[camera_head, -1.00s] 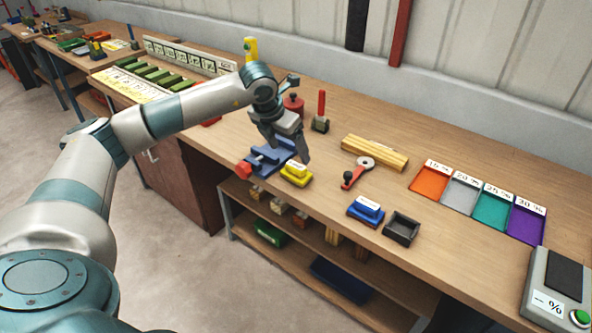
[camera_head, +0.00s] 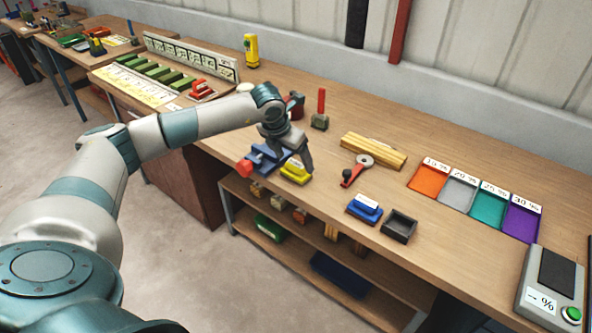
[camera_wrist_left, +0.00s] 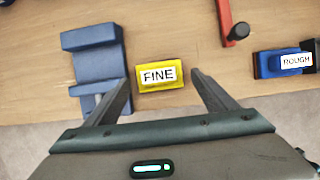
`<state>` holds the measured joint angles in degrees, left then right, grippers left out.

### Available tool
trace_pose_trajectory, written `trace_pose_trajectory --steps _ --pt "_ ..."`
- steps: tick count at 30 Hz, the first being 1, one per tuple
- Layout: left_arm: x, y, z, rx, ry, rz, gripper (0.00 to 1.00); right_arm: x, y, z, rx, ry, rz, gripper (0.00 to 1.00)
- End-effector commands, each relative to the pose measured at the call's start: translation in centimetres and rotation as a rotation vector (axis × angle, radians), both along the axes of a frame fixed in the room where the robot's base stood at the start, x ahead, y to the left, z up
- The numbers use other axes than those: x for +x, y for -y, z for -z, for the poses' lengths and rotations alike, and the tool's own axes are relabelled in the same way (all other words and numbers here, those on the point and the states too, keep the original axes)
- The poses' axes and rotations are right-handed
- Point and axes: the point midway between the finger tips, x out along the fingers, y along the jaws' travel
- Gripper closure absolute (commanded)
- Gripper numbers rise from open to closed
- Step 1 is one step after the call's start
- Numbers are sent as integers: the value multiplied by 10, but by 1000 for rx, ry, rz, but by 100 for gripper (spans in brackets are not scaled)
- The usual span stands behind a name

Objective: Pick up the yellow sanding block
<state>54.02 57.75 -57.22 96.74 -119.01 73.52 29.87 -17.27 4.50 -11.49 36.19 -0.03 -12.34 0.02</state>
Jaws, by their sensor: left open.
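The yellow sanding block (camera_head: 296,172) lies on the workbench near its front edge, just right of a blue vise. In the left wrist view the yellow sanding block (camera_wrist_left: 160,77) carries a white label reading FINE and lies between and just beyond my open fingers. My left gripper (camera_head: 293,168) is open and low over the block, pointing down. In the left wrist view my left gripper (camera_wrist_left: 165,95) has one finger on each side of the block, with nothing held. My right gripper is not in view.
The blue vise (camera_head: 262,158) with a red handle stands close left of the block. To the right are a red-handled tool (camera_head: 357,172), a blue block labelled ROUGH (camera_head: 364,209) and a black tray (camera_head: 399,226). Wooden strips (camera_head: 374,151) lie behind; the bench's front edge is close.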

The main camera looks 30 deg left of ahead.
Motion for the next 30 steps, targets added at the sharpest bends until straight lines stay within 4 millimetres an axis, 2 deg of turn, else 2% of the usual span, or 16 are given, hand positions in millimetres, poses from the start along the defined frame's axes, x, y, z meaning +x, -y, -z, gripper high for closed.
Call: trace_pose_trajectory --steps 6,12,27,30 --pt "10 -2 19 1 -3 -1 22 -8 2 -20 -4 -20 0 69" --pt "16 -1 39 0 -2 -1 22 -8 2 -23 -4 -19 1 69" --pt "17 -1 41 1 -1 0 22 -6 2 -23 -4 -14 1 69" --pt "17 -1 41 1 -1 0 46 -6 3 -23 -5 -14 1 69"
